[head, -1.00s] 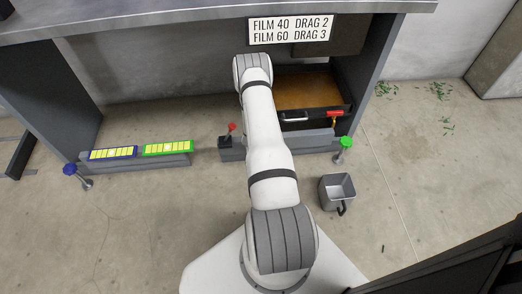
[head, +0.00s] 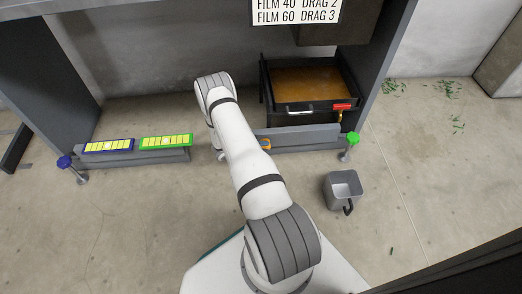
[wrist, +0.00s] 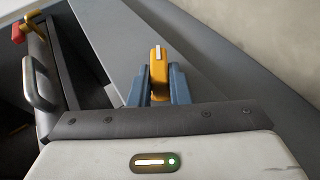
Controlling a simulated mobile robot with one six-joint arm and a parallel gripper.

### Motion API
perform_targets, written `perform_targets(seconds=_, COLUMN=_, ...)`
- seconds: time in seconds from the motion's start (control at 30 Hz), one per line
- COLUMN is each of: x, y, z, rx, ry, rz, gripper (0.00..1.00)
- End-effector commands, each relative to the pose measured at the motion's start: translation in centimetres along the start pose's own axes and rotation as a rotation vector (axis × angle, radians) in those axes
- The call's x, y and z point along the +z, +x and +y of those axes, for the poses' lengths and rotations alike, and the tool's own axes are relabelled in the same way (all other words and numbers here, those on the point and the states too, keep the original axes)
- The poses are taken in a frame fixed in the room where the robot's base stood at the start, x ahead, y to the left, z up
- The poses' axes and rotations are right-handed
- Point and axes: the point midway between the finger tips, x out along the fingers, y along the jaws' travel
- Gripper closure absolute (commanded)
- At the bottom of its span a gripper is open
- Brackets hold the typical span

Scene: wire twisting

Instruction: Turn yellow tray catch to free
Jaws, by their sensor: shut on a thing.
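The yellow catch (wrist: 157,56) stands upright in the middle of the wrist view, with a white stripe on its top end. My gripper (wrist: 159,76) has its two blue fingers on either side of the catch and is shut on it. The catch's lower part is hidden by the fingers and the gripper body. In the head view, a small orange-yellow piece (head: 265,144) shows just right of my arm, at the grey rail. The tray (head: 310,84), dark-rimmed with a brown inside, sits behind that rail. Its handle (head: 300,108) also shows in the wrist view (wrist: 41,84).
A red-topped brass piece (head: 342,107) is at the tray's front right corner. A green knob (head: 353,138) and a blue knob (head: 65,162) stand at the rail ends. A grey bucket (head: 342,187) stands on the floor at right. Blue and green panels lie left of my arm.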

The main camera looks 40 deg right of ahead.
Motion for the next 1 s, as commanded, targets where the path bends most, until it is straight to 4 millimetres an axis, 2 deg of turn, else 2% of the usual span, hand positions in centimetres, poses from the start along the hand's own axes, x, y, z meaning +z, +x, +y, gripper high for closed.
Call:
perform_targets(seconds=0.03, x=-0.30, y=0.15, z=-1.12, rx=0.033, ry=-0.015, rz=0.012, gripper=1.00)
perform_targets(seconds=0.5, x=-0.32, y=0.13, z=-1.20, rx=0.380, ry=-0.157, rz=0.013, gripper=1.00)
perform_targets(seconds=1.0, x=-0.30, y=0.23, z=-1.07, rx=0.513, ry=-0.209, rz=0.011, gripper=1.00)
